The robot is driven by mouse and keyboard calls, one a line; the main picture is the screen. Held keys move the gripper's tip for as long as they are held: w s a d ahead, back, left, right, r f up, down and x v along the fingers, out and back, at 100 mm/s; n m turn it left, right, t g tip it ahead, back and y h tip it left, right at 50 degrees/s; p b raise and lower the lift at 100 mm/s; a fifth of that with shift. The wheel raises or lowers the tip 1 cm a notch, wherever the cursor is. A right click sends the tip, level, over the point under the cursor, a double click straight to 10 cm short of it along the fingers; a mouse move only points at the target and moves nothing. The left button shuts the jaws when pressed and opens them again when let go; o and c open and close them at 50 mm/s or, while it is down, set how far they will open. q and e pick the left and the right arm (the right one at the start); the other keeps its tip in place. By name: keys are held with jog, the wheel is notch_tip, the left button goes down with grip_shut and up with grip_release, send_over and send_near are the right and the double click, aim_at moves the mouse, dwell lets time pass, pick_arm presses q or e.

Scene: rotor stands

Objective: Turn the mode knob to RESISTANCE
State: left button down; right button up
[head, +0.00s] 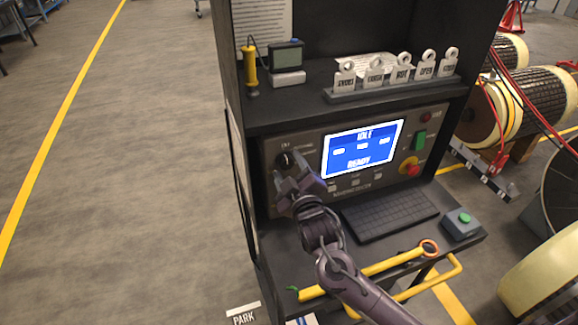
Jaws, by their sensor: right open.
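The mode knob (284,160) is a dark round knob at the upper left of the grey control panel (318,148). Small white labels surround it, too small to read surely. My right gripper (291,181) is open, just below the knob in the picture. Its fingers reach toward the panel and overlap the area under the knob. I cannot tell whether they touch it. The knob's pointer direction is not clear. The blue screen (361,148) right of the knob reads IDLE and READY. My left gripper is not in view.
A keyboard (390,213) and a green-button box (461,222) sit on the lower shelf. A yellow tool with an orange ring (380,268) lies in front. A red emergency button (409,166) is at the panel's right. Tags (402,68) stand on the upper shelf. Rotors (520,104) are at right.

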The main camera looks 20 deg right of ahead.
jog(key=c, duration=1)
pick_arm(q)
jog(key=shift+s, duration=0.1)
pick_arm(e)
jog(key=shift+m, duration=0.3)
jog(key=m, duration=0.2)
jog(key=shift+m, duration=0.4)
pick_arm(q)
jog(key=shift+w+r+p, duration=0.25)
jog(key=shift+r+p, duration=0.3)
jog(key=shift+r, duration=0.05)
pick_arm(e)
jog(key=m, duration=0.5)
jog(key=shift+m, duration=0.3)
